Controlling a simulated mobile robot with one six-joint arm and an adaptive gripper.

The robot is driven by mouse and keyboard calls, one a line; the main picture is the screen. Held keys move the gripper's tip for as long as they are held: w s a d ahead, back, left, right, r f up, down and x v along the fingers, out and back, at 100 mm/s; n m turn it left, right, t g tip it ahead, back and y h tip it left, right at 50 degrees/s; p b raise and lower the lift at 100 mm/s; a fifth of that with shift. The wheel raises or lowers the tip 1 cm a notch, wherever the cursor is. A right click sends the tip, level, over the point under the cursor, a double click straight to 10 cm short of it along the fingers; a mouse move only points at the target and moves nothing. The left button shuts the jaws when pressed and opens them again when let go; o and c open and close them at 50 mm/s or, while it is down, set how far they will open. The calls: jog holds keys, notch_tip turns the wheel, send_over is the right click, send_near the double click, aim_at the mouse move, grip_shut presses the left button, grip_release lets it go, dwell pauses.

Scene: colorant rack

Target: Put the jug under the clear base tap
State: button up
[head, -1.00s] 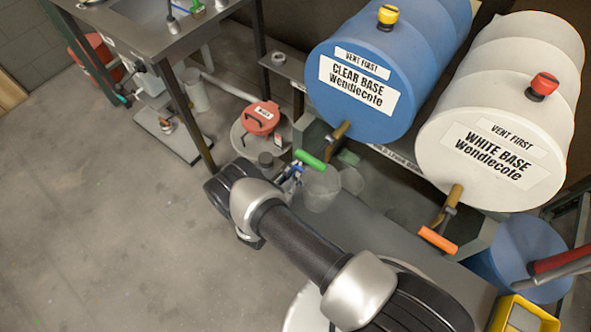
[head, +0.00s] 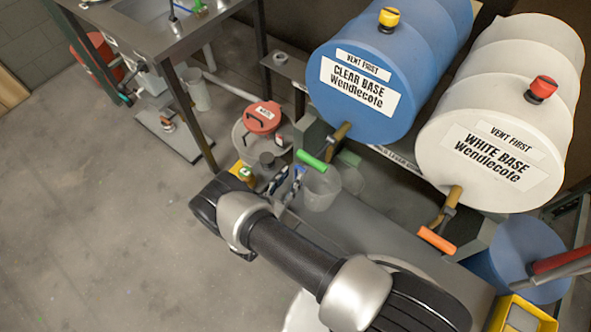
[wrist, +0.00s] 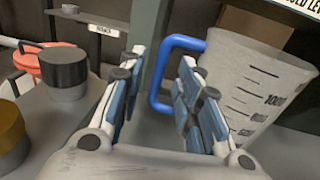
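The jug (head: 321,187) is a translucent grey measuring jug with dark scale marks and a blue handle (wrist: 155,75). It stands upright on the grey bench, close to the clear base tap (head: 338,140), a brass tap with a green lever (head: 312,160) on the blue drum. I cannot tell whether the jug is directly beneath its outlet. My gripper (head: 284,182) is beside the jug on its handle side. In the wrist view my gripper (wrist: 162,62) is open, fingers apart; the right finger partly covers the handle, with no clear grip on it.
The white base drum (head: 490,130) has an orange-levered tap (head: 437,240) to the right. Dark-lidded and yellow-topped containers (wrist: 63,73) stand left of my gripper, and a red-lidded container (head: 262,118) behind.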

jog(key=v, duration=0.7)
jog(key=shift+s+a+p, duration=0.15)
jog(key=shift+s+p, duration=0.2)
jog(key=shift+p, duration=0.1)
